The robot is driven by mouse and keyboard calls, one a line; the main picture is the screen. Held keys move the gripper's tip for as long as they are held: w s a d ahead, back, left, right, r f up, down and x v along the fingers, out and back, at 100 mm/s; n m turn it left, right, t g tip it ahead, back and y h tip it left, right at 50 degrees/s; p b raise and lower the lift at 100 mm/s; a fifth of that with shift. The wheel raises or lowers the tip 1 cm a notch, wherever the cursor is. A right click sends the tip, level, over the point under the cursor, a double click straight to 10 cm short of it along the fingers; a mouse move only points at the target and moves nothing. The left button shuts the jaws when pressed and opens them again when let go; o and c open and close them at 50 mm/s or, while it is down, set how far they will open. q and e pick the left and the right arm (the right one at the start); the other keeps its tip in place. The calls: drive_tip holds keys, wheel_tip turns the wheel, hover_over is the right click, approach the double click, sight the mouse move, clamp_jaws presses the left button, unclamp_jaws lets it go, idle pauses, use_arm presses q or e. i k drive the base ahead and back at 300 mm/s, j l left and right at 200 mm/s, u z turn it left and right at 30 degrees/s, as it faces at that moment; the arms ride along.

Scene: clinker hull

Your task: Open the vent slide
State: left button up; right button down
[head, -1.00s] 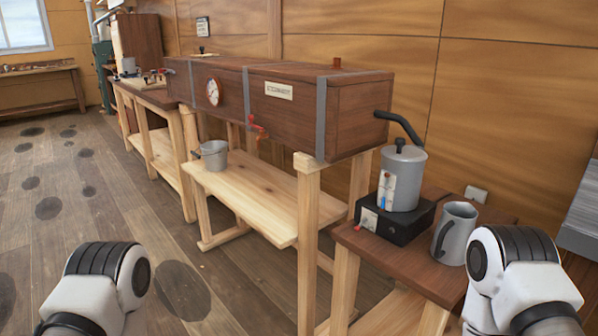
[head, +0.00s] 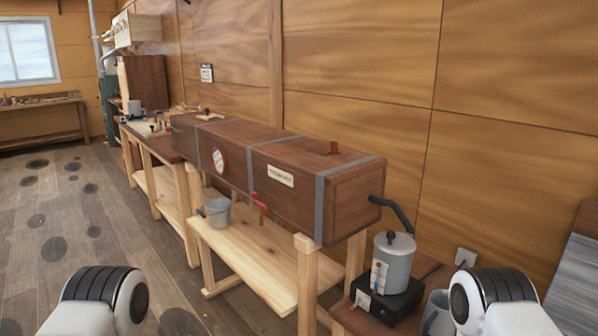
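A long dark wooden steam box (head: 345,203) with grey straps lies on pale wooden trestles. A small red-brown tab (head: 334,147) stands on its top near the right end; it may be the vent slide, but I cannot tell. A second small knob (head: 206,112) stands on top at the far end. A round dial (head: 218,160), a label plate and a red valve (head: 260,203) are on its front. My two arms show at the bottom left and bottom right, well short of the box. Neither gripper is in view.
A grey boiler pot (head: 393,262) on a black base stands at the right, its dark hose running to the box. A grey jug (head: 438,312) is beside it. A bucket (head: 217,211) sits on the low shelf (head: 262,262).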

sight(207, 110)
drive_tip(key=i+j+u, duration=0.15)
drive_tip(key=u, duration=1.25)
drive_tip(key=i, duration=3.1)
drive_tip(key=i+j+z, duration=0.1)
drive_tip(key=i+z, duration=0.15)
drive_tip(key=i, duration=0.4)
drive_tip(key=i+j+z, duration=0.3)
drive_tip(key=i, duration=0.35)
drive_tip(key=i+j+z, duration=0.25)
drive_tip(key=i+j, duration=0.15)
drive_tip(key=i, duration=0.25)
drive_tip(key=i+j+z, duration=0.25)
drive_tip(key=i+j, duration=0.25)
drive_tip(key=i, duration=0.1)
